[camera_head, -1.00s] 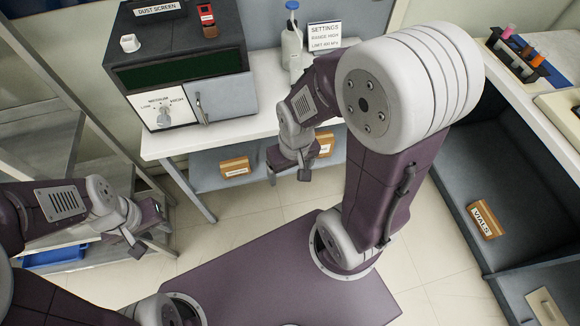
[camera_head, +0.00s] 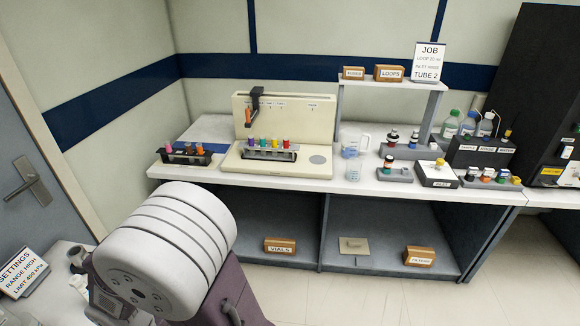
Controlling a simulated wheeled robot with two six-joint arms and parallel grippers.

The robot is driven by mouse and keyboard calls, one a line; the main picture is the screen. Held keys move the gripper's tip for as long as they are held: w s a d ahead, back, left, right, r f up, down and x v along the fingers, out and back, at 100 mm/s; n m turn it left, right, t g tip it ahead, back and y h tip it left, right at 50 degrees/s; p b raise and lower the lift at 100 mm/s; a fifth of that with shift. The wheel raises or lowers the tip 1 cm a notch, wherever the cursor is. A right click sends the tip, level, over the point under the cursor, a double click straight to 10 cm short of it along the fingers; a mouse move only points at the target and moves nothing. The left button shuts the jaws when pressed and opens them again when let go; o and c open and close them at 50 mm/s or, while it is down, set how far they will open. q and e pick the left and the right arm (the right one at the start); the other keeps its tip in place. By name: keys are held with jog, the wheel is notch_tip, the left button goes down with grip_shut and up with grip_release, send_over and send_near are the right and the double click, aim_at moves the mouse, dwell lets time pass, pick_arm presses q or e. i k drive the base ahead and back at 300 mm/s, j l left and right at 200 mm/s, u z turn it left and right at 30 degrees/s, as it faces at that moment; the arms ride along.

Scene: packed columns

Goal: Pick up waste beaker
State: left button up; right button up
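A small clear glass beaker (camera_head: 353,172) stands upright on the white bench near its front edge, right of the cream machine. A larger clear jug-like beaker (camera_head: 355,141) with a handle stands just behind it. No label is readable on either, so I cannot tell which is the waste beaker. One of my arms shows at the lower left, far from both. Neither of my grippers is in view.
A tube rack (camera_head: 187,154) stands left of the cream machine (camera_head: 250,167). Small vial holders (camera_head: 394,172) and an inlet box (camera_head: 436,173) stand right of the beakers. A raised shelf (camera_head: 392,83) is behind. Floor (camera_head: 385,300) before the bench is clear.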

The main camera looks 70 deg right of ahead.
aim_at(353, 168)
jog(key=z, duration=3.1)
jog(key=i+j+z, duration=0.15)
jog(key=i+j, duration=0.65)
jog(key=i+j+z, duration=0.1)
jog(key=i+j, duration=0.65)
jog(key=j, duration=0.15)
